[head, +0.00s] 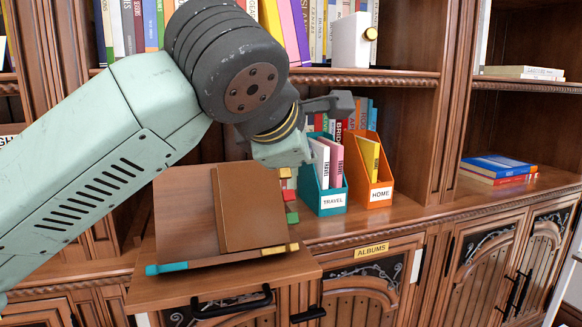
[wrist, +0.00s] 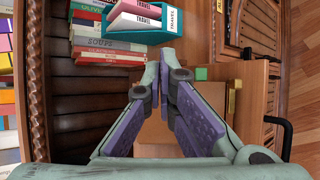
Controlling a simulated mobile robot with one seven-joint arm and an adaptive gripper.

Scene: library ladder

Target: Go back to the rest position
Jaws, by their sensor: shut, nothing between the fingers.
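My gripper (wrist: 165,75) is shut and empty; in the wrist view its two purple-padded fingers meet at the tips. In the head view my arm reaches in from the left, and part of the gripper (head: 318,107) shows above the cabinet ledge, in front of the shelf. Below it a brown wooden book stand (head: 178,205) with a brown book or board (head: 250,210) on it sits on a pulled-out wooden board (head: 215,287). The gripper appears apart from these things. The arm hides part of the shelves behind it.
A teal TRAVEL file box (head: 333,200) and an orange HOME file box (head: 380,193) stand right of the stand. Blue and red books (head: 499,168) lie farther right. A white box (head: 350,42) stands on the upper shelf. The ledge (head: 430,212) right of the file boxes is clear.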

